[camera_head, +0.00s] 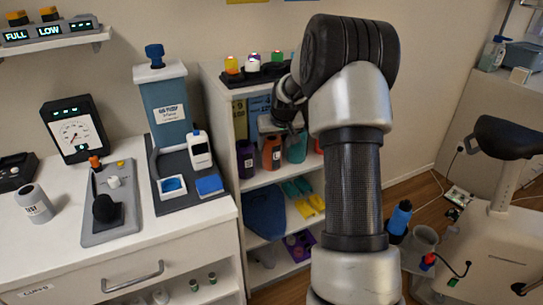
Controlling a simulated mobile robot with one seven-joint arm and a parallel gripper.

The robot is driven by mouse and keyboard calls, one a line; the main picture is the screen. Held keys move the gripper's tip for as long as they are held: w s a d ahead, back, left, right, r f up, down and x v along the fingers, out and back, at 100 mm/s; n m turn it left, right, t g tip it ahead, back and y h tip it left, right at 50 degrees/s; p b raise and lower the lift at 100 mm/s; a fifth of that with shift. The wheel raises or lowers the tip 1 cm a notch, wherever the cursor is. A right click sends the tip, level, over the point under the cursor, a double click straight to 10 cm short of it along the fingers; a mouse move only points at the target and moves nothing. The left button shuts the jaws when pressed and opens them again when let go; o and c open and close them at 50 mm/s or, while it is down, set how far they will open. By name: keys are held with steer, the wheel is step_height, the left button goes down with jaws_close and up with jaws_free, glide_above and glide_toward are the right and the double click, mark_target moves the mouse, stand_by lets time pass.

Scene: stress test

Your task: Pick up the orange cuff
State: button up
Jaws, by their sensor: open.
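An orange upright cylinder with a dark label (271,153) stands on the upper shelf of the white shelf unit. It is the clearest match for the orange cuff, though I cannot tell its exact shape. A purple one (246,160) stands to its left and a teal one (297,147) to its right. My gripper (282,122) is open in front of the shelf unit, just above the orange and teal pieces in the picture. My arm hides part of the shelf's right side. I see no contact with the orange piece.
The shelf unit (205,88) has a rack of colored-top items (254,72) on top. Teal and yellow items (304,197) and a blue piece (265,211) lie lower. A white counter (150,222) with devices stands left. A wheeled chair-like unit (490,245) stands right.

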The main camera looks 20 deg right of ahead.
steer(key=b+x, duration=0.1)
steer(key=x, duration=0.4)
steer(key=shift+w+a+f, duration=0.1)
steer(key=shift+w+f, duration=0.15)
steer(key=shift+f, duration=0.05)
steer(key=c, duration=0.9)
steer(key=shift+r, duration=0.15)
